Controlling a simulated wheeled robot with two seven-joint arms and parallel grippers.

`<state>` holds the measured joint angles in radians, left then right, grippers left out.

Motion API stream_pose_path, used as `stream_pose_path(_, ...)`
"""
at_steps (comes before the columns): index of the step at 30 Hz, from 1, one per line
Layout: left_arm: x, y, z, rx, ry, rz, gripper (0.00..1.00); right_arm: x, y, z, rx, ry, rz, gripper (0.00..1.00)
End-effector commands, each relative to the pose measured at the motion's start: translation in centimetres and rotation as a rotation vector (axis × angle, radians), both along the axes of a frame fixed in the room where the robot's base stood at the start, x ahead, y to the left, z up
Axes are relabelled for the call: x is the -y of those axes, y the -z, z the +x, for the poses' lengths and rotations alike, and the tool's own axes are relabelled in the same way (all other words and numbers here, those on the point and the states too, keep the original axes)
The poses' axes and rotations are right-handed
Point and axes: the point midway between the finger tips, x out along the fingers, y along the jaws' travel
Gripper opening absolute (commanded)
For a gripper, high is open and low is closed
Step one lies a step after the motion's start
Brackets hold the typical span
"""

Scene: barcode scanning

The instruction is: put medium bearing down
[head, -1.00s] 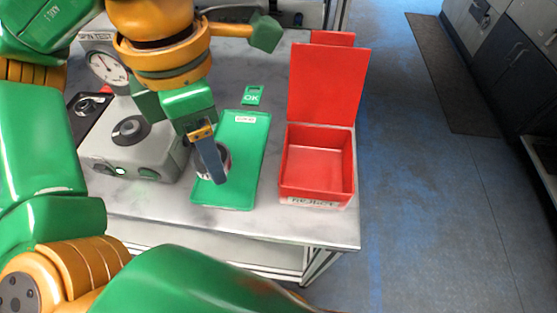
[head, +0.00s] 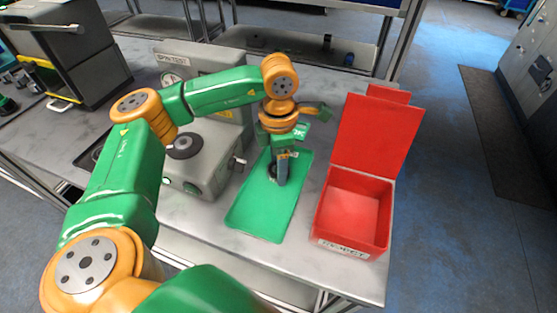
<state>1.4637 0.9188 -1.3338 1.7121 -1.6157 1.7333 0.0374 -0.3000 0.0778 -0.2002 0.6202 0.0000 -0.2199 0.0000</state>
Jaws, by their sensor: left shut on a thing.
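My left gripper (head: 281,172) points down over the far part of the green tray (head: 262,207). It is shut on the medium bearing (head: 272,171), a small dark ring mostly hidden behind the fingers. The bearing is at or just above the tray surface; I cannot tell whether it touches. The near part of the tray is bare. My right gripper is not in view.
An open red reject box (head: 335,218) with its lid raised stands just right of the tray. The grey spin test machine (head: 207,150) with a dark knob stands to the left. A dark grey cabinet (head: 75,50) is at the back left.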

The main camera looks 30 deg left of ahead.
Motion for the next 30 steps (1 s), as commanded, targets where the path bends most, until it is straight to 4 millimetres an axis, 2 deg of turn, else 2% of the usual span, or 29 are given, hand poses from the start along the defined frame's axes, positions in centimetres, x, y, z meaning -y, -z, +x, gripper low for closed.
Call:
stream_pose_path(7, 0.0, 0.5, 0.0, 0.001, 0.000, -0.001, 0.00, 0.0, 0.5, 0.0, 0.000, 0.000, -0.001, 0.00)
stream_pose_path(8, 0.0, 0.4, 0.0, 0.001, 0.000, -0.001, 0.66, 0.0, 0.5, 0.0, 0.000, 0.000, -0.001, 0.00)
stream_pose_path(11, 0.0, 0.3, 0.0, 0.001, 0.000, -0.001, 0.93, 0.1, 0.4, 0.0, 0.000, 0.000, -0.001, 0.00)
stream_pose_path(19, 0.0, 0.2, 0.0, 0.001, 0.000, -0.001, 0.93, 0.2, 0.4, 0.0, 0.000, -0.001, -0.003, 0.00)
stream_pose_path(21, 0.0, -0.2, 0.0, 0.001, 0.000, -0.001, 0.93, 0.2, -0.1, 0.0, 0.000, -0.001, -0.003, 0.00)
stream_pose_path(23, 0.1, -0.6, 0.1, 0.004, -0.001, -0.001, 0.93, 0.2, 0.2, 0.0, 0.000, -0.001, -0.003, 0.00)
stream_pose_path(26, 0.1, -2.6, 0.1, 0.007, 0.001, -0.003, 0.93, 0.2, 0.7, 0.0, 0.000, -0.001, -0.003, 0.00)
stream_pose_path(30, 0.1, -6.7, 0.1, 0.008, 0.000, -0.003, 0.93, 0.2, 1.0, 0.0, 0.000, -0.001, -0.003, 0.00)
